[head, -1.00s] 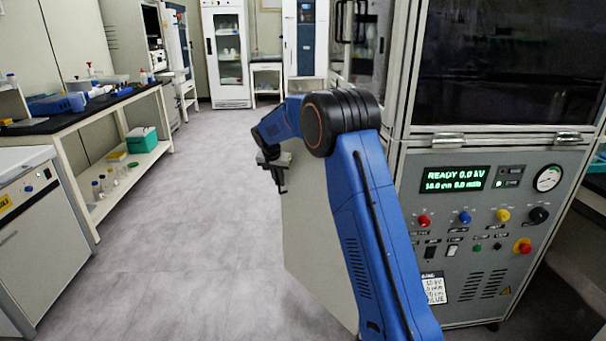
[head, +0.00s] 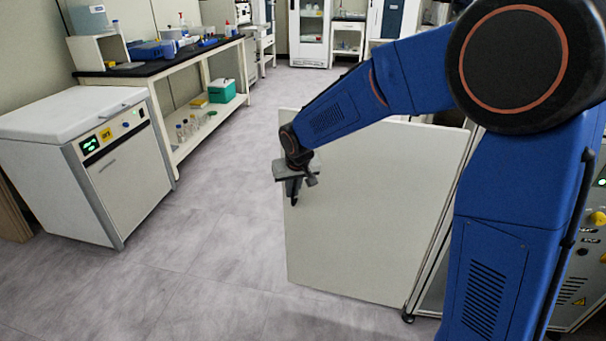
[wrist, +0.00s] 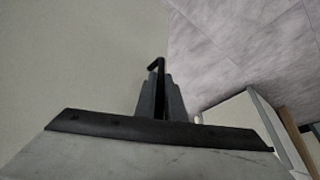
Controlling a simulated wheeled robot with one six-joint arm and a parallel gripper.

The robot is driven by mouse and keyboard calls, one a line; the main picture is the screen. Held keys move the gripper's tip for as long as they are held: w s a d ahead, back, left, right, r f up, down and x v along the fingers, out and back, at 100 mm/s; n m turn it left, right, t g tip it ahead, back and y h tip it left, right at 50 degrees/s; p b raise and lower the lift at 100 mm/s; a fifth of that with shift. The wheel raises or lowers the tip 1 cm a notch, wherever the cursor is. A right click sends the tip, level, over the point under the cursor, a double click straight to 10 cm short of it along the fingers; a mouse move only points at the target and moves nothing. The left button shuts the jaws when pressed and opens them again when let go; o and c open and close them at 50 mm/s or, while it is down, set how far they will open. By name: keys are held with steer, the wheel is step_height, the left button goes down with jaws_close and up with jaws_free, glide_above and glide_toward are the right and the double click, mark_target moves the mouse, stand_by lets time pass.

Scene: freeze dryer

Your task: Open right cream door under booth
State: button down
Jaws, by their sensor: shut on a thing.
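The cream door (head: 375,215) stands swung out from the cabinet at the right, its flat face turned toward the head camera. Its hinge side is at the right, by the cabinet's metal frame. My gripper (head: 293,195) is at the door's free left edge, in its upper half. In the wrist view my gripper (wrist: 160,95) is shut on a thin black bar, which looks like the door handle (wrist: 157,66). The cream door surface (wrist: 75,65) fills the left of that view. My blue arm hides much of the cabinet.
A white chest unit (head: 125,165) stands on the floor at the left. Behind it is a long bench (head: 190,58) with a lower shelf holding a green box (head: 222,91). The grey floor (head: 225,225) between the door and these is clear.

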steer(key=s+a+n, duration=0.1)
steer(key=s+n, duration=0.1)
steer(key=s, duration=0.6)
steer(key=shift+a+y, duration=0.35)
steer(key=shift+y, duration=0.05)
steer(key=shift+s, duration=0.1)
steer(key=c, duration=2.1)
jaws_free()
steer(key=v, duration=1.7)
steer(key=shift+d+r, duration=0.1)
steer(key=shift+r, duration=0.15)
steer(key=shift+d, duration=0.1)
